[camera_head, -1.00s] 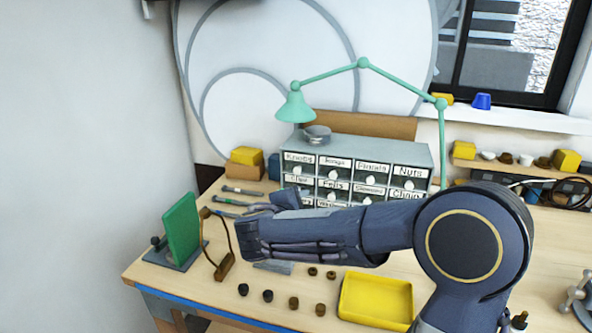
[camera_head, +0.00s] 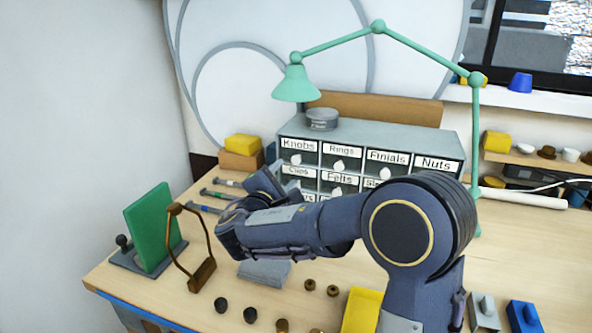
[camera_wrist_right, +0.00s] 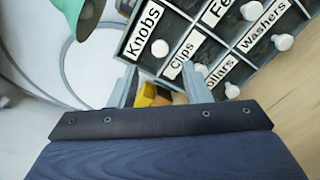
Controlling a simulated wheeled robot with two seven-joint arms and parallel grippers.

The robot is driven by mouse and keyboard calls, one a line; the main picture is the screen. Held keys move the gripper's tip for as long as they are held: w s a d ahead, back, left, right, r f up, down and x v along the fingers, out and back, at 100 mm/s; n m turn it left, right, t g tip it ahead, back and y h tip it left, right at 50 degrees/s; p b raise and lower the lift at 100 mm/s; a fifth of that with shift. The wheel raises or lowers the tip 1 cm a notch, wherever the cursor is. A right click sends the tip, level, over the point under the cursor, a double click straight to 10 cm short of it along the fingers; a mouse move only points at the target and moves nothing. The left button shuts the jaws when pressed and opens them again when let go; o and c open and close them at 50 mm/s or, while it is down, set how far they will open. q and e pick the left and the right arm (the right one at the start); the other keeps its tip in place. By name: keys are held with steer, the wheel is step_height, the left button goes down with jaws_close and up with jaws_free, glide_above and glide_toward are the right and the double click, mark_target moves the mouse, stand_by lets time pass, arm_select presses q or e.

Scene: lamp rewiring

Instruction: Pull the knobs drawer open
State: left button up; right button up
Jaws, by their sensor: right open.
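The knobs drawer (camera_head: 298,152) is the top left drawer of the grey cabinet (camera_head: 405,140) on the bench. It looks shut, with a white label and a small pale pull. In the right wrist view the knobs drawer (camera_wrist_right: 150,40) lies beyond the fingertips, with its round white pull in view. My right gripper (camera_head: 258,192) is in front of the cabinet's left side, lower than the knobs drawer. In the right wrist view its two fingers (camera_wrist_right: 160,82) are apart, with no drawer pull held between them. My left gripper is not in view.
A green lamp (camera_head: 297,84) arches over the cabinet. A round grey tin (camera_head: 322,119) sits on top. Yellow and brown blocks (camera_head: 242,144) stand left of the cabinet. A green panel (camera_head: 150,228), a yellow tray (camera_head: 361,312) and several small knobs (camera_head: 250,314) are at the front.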

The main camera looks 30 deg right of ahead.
mark_target(295, 161)
steer(key=p+x, duration=0.1)
steer(key=x, duration=0.6)
steer(key=shift+w+d+p, duration=0.2)
steer(key=shift+p, duration=0.15)
jaws_close()
